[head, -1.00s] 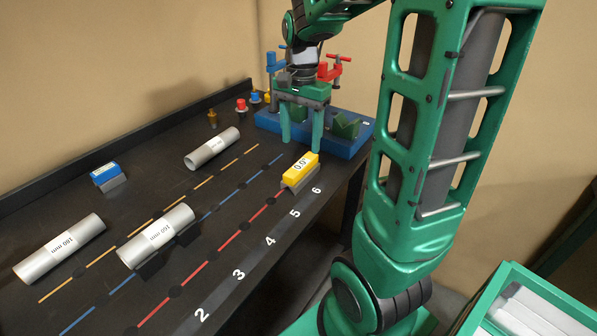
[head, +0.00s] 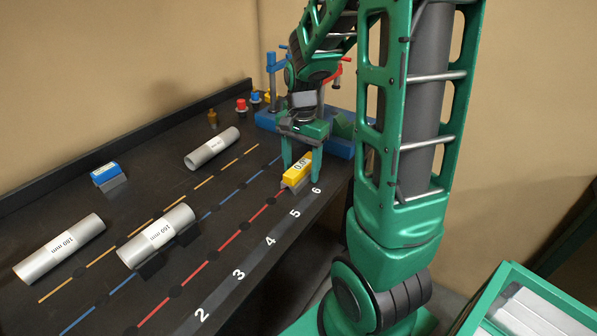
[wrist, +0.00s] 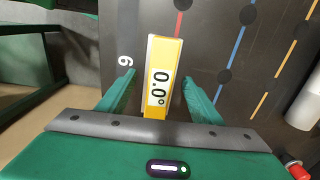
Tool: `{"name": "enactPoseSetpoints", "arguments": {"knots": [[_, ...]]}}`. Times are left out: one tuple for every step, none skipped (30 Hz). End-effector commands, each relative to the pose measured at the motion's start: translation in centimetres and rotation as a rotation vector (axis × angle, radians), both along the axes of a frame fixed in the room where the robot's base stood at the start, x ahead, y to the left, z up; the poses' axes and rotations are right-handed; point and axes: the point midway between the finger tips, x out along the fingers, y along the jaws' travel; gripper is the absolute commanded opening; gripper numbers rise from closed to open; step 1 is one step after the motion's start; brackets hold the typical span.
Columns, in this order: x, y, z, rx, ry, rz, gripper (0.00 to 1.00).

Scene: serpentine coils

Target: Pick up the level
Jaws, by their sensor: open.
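The level is a yellow block (head: 297,173) with a grey base and a "0.0°" reading, lying on the dark table near the numbers 5 and 6. It also shows in the wrist view (wrist: 161,77), upright in the picture between the fingers. My gripper (head: 301,174) is open, with one green finger on either side of the level. In the wrist view my gripper (wrist: 158,88) has a gap between each finger and the level. The level's near end is partly hidden by my gripper body in the wrist view.
A blue fixture (head: 268,121) with clamps stands behind my gripper. Silver tubes (head: 212,148) (head: 157,237) (head: 60,249) and a blue-topped block (head: 108,176) lie to the left. Small coloured pieces (head: 241,105) stand at the back. The table's front edge is close to the level.

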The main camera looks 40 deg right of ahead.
Motion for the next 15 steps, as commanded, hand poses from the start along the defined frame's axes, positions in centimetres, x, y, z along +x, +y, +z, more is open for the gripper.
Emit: {"name": "enactPoseSetpoints", "arguments": {"knots": [[0.0,0.0,0.02,0.0,0.0,0.0,0.59],[0.0,0.0,0.02,0.0,0.0,0.0,0.59],[0.0,0.0,0.03,0.0,0.0,0.0,0.57],[0.0,0.0,0.03,0.0,0.0,0.0,0.5],[0.0,0.0,0.03,0.0,0.0,0.0,0.43],[0.0,0.0,0.04,0.0,0.0,0.0,0.33],[0.0,0.0,0.04,0.0,0.0,0.0,0.26],[0.0,0.0,0.04,0.0,0.0,0.0,0.19],[0.0,0.0,0.05,0.0,0.0,0.0,0.11],[0.0,0.0,0.05,0.0,0.0,0.0,0.11],[0.01,-0.01,0.06,0.0,0.0,0.0,0.11],[0.01,-0.01,0.06,0.0,0.0,0.0,0.11],[0.01,-0.01,0.06,0.0,0.0,0.0,0.11],[0.01,-0.01,0.06,0.0,0.0,0.0,0.11],[0.01,-0.01,0.07,0.0,0.0,0.0,0.11]]}}
